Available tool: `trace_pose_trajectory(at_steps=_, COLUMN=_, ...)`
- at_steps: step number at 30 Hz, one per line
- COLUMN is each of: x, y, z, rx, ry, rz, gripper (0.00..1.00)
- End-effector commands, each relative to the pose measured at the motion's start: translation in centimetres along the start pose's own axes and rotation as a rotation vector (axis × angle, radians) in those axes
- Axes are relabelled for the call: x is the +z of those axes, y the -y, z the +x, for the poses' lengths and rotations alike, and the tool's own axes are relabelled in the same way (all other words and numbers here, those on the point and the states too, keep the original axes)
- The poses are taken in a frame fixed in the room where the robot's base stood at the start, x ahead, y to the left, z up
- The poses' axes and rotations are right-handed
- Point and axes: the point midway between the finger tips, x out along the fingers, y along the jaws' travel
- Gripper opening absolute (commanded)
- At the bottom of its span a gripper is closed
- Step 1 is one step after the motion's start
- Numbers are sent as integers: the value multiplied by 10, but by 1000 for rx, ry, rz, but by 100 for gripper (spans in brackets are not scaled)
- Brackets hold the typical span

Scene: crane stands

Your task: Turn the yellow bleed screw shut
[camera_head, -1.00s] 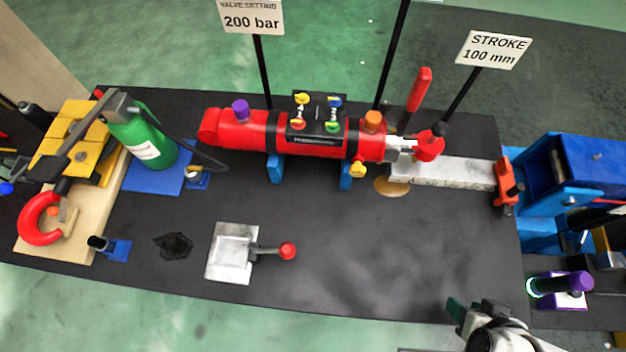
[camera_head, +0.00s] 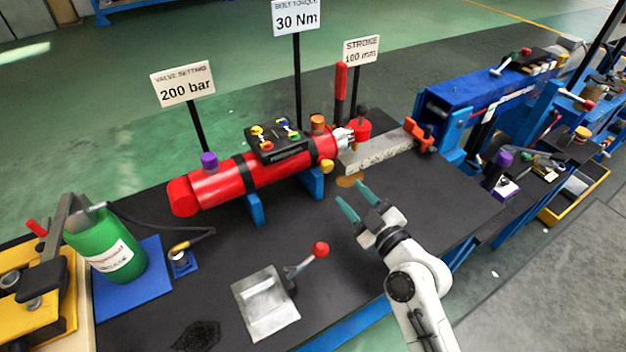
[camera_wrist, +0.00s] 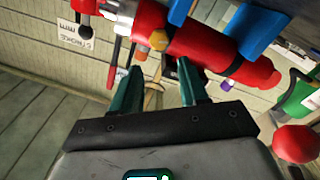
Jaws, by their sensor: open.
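The yellow bleed screw (camera_head: 327,166) is a small yellow knob on the near side of the red cylinder (camera_head: 222,185), close to its right end. In the wrist view the screw (camera_wrist: 158,40) shows ahead of the fingertips, roughly in line with the gap between them. My gripper (camera_head: 356,199) has green fingers, spread apart and empty. It is in front of the screw, below and to the right of it in the head view, and not touching it. In the wrist view both fingers of my gripper (camera_wrist: 159,68) point toward the cylinder.
Blue supports (camera_head: 254,208) hold the cylinder above the black table. A metal plate with a red-knobbed lever (camera_head: 320,249) stands left of my arm. A grey bar (camera_head: 375,153) lies beyond my gripper. A green bottle (camera_head: 108,246) stands at the left.

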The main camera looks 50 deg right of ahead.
Motion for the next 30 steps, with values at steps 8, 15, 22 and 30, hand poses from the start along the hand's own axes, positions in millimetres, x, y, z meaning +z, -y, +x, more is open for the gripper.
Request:
trace_pose_trajectory(at_steps=8, x=-4, y=-4, z=50, rx=-1, ry=1, rz=0, gripper=44)
trace_pose_trajectory(at_steps=15, x=-2, y=-1, z=85, rx=-3, ry=2, rz=0, gripper=44)
trace_pose_trajectory(at_steps=22, x=-1, y=0, z=96, rx=-3, ry=2, rz=0, gripper=44)
trace_pose_trajectory(at_steps=30, x=0, y=1, z=97, rx=-4, ry=2, rz=0, gripper=41)
